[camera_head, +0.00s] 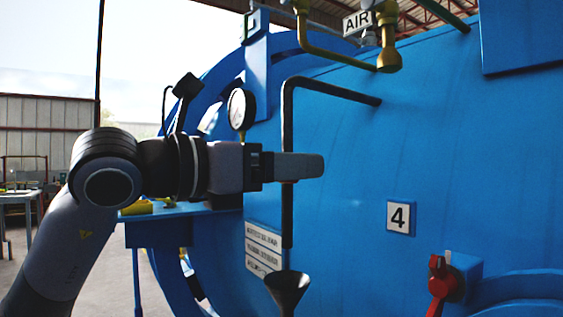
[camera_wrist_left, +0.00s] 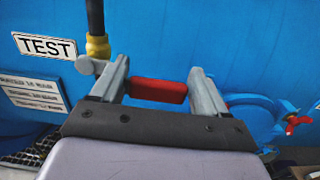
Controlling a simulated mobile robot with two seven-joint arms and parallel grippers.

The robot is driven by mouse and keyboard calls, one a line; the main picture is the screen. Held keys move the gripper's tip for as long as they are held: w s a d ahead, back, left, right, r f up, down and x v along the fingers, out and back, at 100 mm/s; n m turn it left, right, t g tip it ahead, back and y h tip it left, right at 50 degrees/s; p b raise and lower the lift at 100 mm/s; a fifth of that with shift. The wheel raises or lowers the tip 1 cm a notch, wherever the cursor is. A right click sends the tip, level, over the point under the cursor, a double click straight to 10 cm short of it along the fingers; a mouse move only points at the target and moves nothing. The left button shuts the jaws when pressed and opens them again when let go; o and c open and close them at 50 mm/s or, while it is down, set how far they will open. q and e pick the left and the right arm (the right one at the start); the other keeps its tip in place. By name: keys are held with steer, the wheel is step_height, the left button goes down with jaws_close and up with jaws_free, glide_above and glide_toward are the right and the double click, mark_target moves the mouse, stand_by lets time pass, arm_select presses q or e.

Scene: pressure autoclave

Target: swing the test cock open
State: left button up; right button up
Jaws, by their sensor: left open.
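The test cock's red handle (camera_wrist_left: 158,90) lies crosswise between my left gripper's fingers in the left wrist view. My left gripper (camera_wrist_left: 160,70) is open around it, with a finger near each end; I cannot tell whether either finger touches it. A brass-yellow fitting (camera_wrist_left: 97,46) on the black pipe is just left of the fingers, beside the TEST sign (camera_wrist_left: 45,46). In the head view my left gripper (camera_head: 300,165) reaches across the black pipe (camera_head: 287,125) and hides most of the cock. My right gripper does not show.
The blue autoclave wall (camera_head: 400,130) fills the right side. A dark funnel (camera_head: 288,288) stands below the pipe. A pressure gauge (camera_head: 241,108) is above my wrist. Another red-handled valve (camera_head: 440,285) and a number 4 plate (camera_head: 400,217) are to the right.

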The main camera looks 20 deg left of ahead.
arm_select(q)
steer(key=c, duration=1.2)
steer(key=shift+o, duration=0.2)
